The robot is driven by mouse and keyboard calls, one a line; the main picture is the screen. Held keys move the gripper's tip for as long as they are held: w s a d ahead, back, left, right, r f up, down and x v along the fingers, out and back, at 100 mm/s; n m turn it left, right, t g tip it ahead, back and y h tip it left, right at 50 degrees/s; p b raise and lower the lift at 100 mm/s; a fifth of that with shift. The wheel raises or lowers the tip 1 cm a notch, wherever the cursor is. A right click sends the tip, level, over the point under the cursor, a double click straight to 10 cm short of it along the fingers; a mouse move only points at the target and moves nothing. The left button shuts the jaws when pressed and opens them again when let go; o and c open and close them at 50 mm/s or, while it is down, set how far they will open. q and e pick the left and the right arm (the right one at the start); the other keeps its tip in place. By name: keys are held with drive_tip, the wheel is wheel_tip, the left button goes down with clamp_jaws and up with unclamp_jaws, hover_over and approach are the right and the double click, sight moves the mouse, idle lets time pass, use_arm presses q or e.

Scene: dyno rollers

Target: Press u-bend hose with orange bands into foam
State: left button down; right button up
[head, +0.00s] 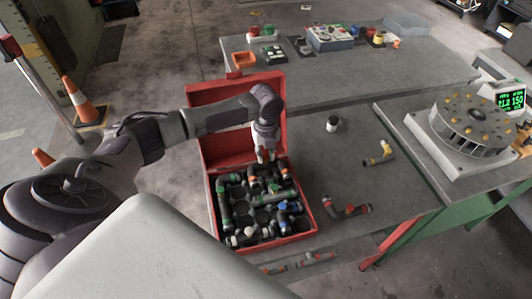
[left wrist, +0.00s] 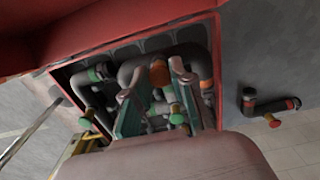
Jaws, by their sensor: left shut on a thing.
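The red case (head: 213,215) stands open on the table, its foam tray filled with dark hoses with coloured bands. My left gripper (head: 264,157) points down into the back of the case, near the lid. In the left wrist view my left gripper (left wrist: 154,82) has its two fingers on either side of a dark curved hose with an orange band, the u-bend hose (left wrist: 192,58). The gripper is shut on it. The hose lies at the case's back wall; the fingers hide part of it, and how deep it sits in the foam cannot be told.
Other banded hoses fill the case. On the table to the right lie a hose with red bands (head: 346,209), a hose with yellow bands (head: 379,155) and a small dark cylinder (head: 332,124). A roller device (head: 472,122) stands farther right. The raised lid (head: 218,145) is close behind my gripper.

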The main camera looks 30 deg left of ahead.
use_arm(q)
drive_tip(key=shift+f, duration=0.4)
idle(0.5)
drive_tip(key=shift+f, duration=0.2)
drive_tip(key=shift+f+b, duration=0.3)
drive_tip(key=shift+f, duration=0.45)
idle(0.6)
drive_tip(key=c, duration=0.9)
unclamp_jaws()
wheel_tip(320, 180, up, 12)
